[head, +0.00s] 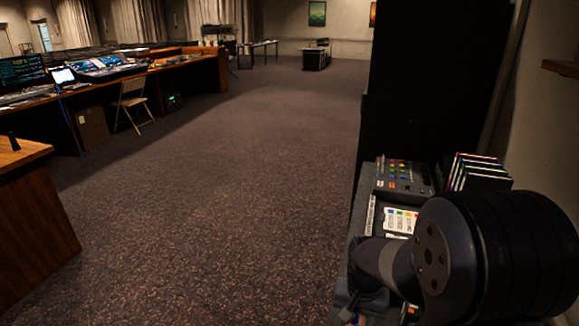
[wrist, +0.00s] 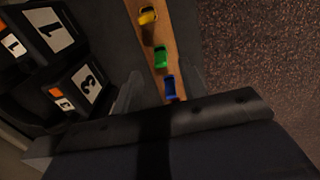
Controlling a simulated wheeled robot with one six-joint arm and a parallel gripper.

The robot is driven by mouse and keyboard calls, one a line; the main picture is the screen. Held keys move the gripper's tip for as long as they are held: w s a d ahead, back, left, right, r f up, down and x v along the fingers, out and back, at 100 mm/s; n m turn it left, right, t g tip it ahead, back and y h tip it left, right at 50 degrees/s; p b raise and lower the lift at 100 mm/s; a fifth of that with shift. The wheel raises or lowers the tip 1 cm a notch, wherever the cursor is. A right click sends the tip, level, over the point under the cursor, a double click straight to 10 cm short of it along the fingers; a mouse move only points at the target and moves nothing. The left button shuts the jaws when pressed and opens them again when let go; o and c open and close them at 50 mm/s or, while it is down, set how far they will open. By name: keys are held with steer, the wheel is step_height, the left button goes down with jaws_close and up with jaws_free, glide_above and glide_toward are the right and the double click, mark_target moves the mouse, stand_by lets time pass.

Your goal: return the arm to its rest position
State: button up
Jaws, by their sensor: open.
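My arm (head: 450,250) reaches over the grey equipment desk at the lower right of the head view, with a large dark round joint nearest the camera. My gripper (wrist: 161,76) shows in the wrist view, its two pale fingers spread apart with nothing held between them. Beyond and between the fingers is a tan strip (wrist: 151,32) carrying a yellow piece (wrist: 147,16), a green piece (wrist: 161,57) and a blue piece (wrist: 170,88). The blue piece is closest to the fingers. I cannot tell the gap between fingers and strip.
A button panel (head: 404,177), a labelled tray (head: 399,221) and upright coloured cases (head: 478,172) crowd the desk. Number blocks (wrist: 85,82) lie left in the wrist view. A tall black cabinet (head: 436,85) stands behind. Open carpet (head: 230,190) lies left, with a wooden desk (head: 30,225) beyond.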

step_height(320, 180, down, 4)
steer(key=shift+f+p, duration=0.15)
steer(key=shift+p, duration=0.3)
steer(key=shift+w+d, duration=0.1)
steer(key=shift+w, duration=0.2)
step_height(320, 180, up, 6)
steer(key=p, duration=0.5)
steer(key=shift+s, duration=0.1)
steer(key=w+n, duration=0.1)
steer(key=w, duration=0.1)
steer(key=w+n, duration=0.2)
steer(key=w, duration=0.1)
steer(key=shift+w+n+b, duration=0.2)
steer(key=shift+n+b, duration=0.1)
steer(key=shift+b, duration=0.1)
